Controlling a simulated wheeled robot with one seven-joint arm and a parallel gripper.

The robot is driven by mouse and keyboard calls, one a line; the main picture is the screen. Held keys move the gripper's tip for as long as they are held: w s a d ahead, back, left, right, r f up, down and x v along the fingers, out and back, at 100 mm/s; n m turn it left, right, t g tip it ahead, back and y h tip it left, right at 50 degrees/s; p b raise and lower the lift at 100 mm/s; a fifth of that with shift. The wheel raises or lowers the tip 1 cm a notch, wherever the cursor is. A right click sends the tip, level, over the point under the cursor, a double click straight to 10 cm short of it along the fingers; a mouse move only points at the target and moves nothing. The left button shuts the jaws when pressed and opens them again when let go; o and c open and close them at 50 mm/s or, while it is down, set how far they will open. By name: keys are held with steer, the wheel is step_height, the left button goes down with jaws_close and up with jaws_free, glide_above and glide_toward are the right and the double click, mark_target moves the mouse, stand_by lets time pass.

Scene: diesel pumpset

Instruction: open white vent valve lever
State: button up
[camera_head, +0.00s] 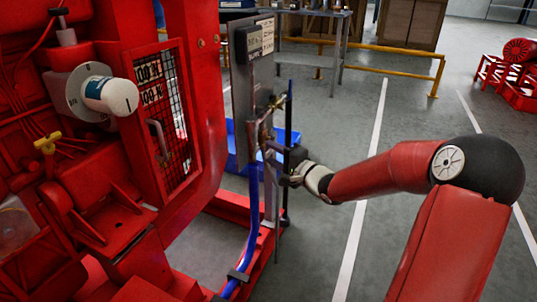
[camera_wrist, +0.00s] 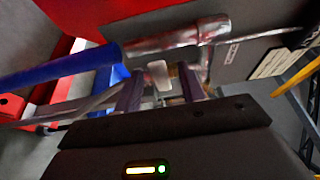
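The white vent valve lever (camera_wrist: 158,75) shows in the wrist view as a small pale tab between and just beyond my fingertips. My gripper (camera_wrist: 160,88) has its two dark fingers apart, one on each side of the lever, with a visible gap. I cannot tell whether either finger touches it. A metal pipe (camera_wrist: 175,38) with a fitting runs just behind the lever. In the head view, my gripper (camera_head: 275,158) is beside the upright pipe assembly (camera_head: 265,130), coming from the right. The lever cannot be made out there; my gripper and the pipework crowd that spot.
A blue hose (camera_head: 252,220) runs down from the pipe and also crosses the left of the wrist view (camera_wrist: 60,68). The red pumpset housing (camera_head: 205,120) stands close on the left. A yellow rail (camera_head: 395,52) and a metal table (camera_head: 335,20) are behind.

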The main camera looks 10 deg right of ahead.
steer(key=shift+x, duration=0.9)
jaws_close()
